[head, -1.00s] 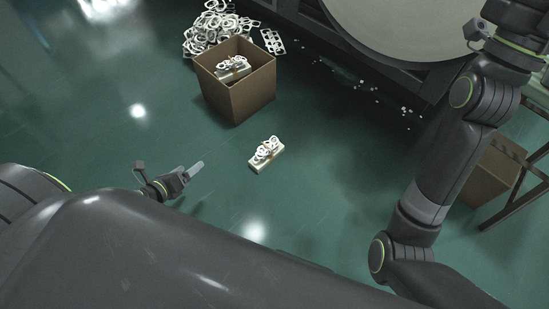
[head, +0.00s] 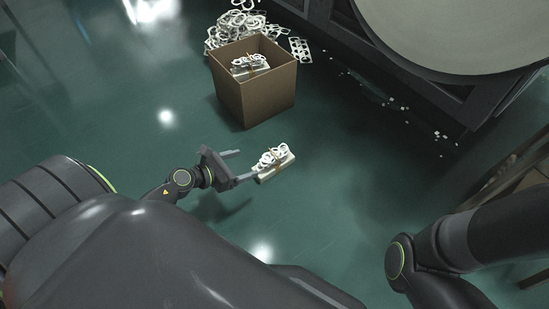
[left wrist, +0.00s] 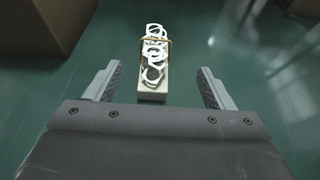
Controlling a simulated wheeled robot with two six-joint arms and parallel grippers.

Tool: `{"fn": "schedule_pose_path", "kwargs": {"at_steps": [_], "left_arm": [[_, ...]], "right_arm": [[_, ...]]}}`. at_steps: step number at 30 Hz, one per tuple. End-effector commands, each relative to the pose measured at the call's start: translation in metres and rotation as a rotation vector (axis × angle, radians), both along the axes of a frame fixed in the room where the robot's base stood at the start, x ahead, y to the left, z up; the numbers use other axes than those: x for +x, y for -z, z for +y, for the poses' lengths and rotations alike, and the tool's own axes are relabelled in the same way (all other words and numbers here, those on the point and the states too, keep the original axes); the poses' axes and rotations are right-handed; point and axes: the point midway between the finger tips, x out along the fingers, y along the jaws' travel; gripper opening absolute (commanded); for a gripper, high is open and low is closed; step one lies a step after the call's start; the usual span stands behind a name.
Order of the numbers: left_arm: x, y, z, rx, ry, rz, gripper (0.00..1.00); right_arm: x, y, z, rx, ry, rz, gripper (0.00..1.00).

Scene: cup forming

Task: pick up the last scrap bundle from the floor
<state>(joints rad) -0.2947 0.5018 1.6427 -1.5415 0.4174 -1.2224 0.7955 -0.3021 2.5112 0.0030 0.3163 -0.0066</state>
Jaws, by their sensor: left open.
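A scrap bundle (head: 273,164), a pale block with white ring-shaped scraps tied on top, lies on the green floor in front of the cardboard box. It also shows in the left wrist view (left wrist: 154,65), lengthwise ahead of and between the fingers. My left gripper (head: 246,166) is open and empty, low over the floor just left of the bundle, with its fingers pointing toward it. The near finger's tip overlaps the bundle's near end in the head view; I cannot tell whether they touch. My right arm shows at the lower right, but its gripper is out of view.
An open cardboard box (head: 254,92) stands behind the bundle with another scrap bundle (head: 250,66) inside. A pile of loose white scraps (head: 232,30) lies behind it. A dark machine frame (head: 400,85) stands at the back right, with small white bits on the floor before it.

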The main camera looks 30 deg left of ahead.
Motion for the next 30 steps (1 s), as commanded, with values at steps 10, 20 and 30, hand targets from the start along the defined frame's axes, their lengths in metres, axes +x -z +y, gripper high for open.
{"fn": "schedule_pose_path", "kwargs": {"at_steps": [10,20,30], "left_arm": [[0.055,0.027,-0.02,-0.002,-0.001,0.0,0.76],[0.079,0.037,-0.025,-0.002,-0.002,-0.001,0.76],[0.107,0.046,-0.033,-0.003,-0.002,0.001,0.76]], "right_arm": [[0.001,0.021,0.001,0.012,-0.023,0.014,0.36],[0.001,0.039,0.001,0.013,-0.027,0.012,0.36],[0.0,0.057,0.001,0.014,-0.03,0.006,0.36]]}}
